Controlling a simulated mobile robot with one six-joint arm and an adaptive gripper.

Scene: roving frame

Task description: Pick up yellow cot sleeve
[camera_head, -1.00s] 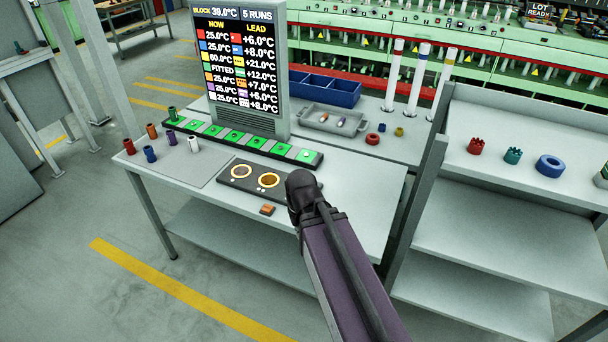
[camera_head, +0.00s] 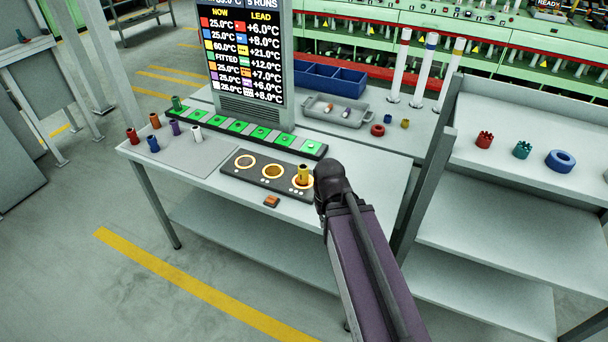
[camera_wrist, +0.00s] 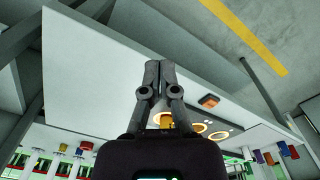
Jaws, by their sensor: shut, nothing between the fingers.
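The yellow sleeve (camera_head: 304,174) stands upright in the right-hand ring of the dark three-ring block (camera_head: 245,174) near the table's front edge. In the wrist view a yellow piece (camera_wrist: 166,120), apparently this sleeve, shows partly behind my gripper. My gripper (camera_wrist: 158,66) is shut and empty, its two fingers together over the pale table top. In the head view my dark arm end is just right of the sleeve, and the fingers are hidden there.
Red, blue, orange, purple and white sleeves (camera_head: 196,134) stand on the table's left. A green-lit strip (camera_head: 238,127) and display (camera_head: 245,50) stand behind the block. An orange button (camera_head: 271,201) sits in front. A shelf post (camera_head: 430,180) rises right of my arm.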

